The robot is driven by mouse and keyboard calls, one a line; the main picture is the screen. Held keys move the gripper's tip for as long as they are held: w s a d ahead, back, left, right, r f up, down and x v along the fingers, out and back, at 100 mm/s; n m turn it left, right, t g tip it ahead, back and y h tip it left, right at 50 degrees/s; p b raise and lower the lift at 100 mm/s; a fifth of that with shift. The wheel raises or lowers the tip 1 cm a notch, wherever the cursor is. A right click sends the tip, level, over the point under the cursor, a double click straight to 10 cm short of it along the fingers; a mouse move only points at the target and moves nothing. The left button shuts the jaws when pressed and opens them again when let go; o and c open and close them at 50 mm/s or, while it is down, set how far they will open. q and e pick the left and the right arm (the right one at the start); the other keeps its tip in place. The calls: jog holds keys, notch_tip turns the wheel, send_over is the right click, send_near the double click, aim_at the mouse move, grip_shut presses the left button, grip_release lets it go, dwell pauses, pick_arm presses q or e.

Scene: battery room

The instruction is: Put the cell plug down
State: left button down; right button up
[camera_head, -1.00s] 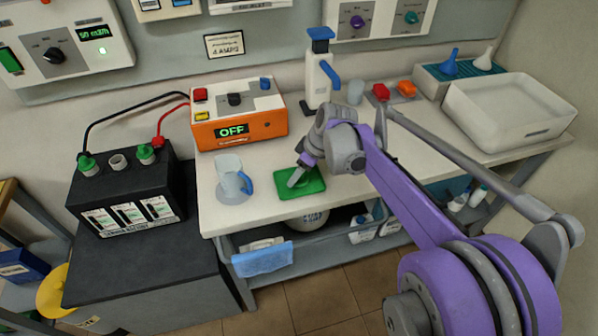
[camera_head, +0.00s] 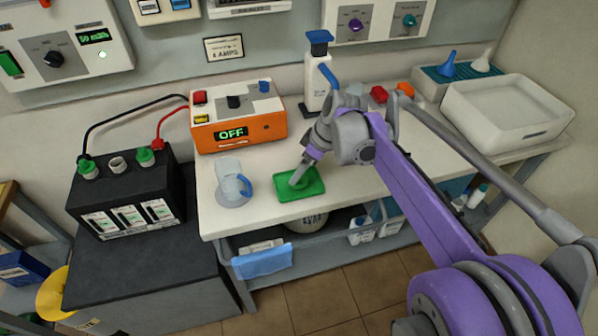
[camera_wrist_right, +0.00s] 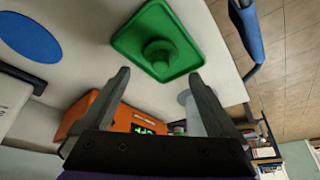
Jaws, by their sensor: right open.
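The green cell plug (camera_wrist_right: 160,56) stands on the small green tray (camera_wrist_right: 126,43) in the right wrist view, clear of the fingers. My right gripper (camera_wrist_right: 160,84) is open, with its fingers apart and nothing between them. In the head view the green tray (camera_head: 312,190) lies at the front edge of the white bench, and my right gripper (camera_head: 296,181) reaches down over it, hiding part of the plug. The black battery (camera_head: 125,195) at left has green plugs at its left and right ports and a pale middle port. My left gripper is not in view.
A clear jug with a blue handle (camera_head: 232,186) stands just left of the tray. An orange charger (camera_head: 240,130) reading OFF is behind it. A white bottle with a blue top (camera_head: 317,80) and a white basin (camera_head: 505,108) stand farther right.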

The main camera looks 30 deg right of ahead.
jog(key=v, duration=0.8)
jog(key=s+a+f+m+h, duration=0.1)
jog(key=s+a+f+m, duration=0.2)
jog(key=s+a+f, duration=0.3)
jog(key=s+a+f+m+t+h, duration=0.1)
jog(key=s+a+f+m, duration=0.2)
jog(key=s+a+f, duration=0.3)
jog(key=s+f, duration=0.3)
jog(key=s, duration=0.3)
jog(key=shift+s+a+f+p, duration=0.35)
jog(key=shift+s+f, duration=0.05)
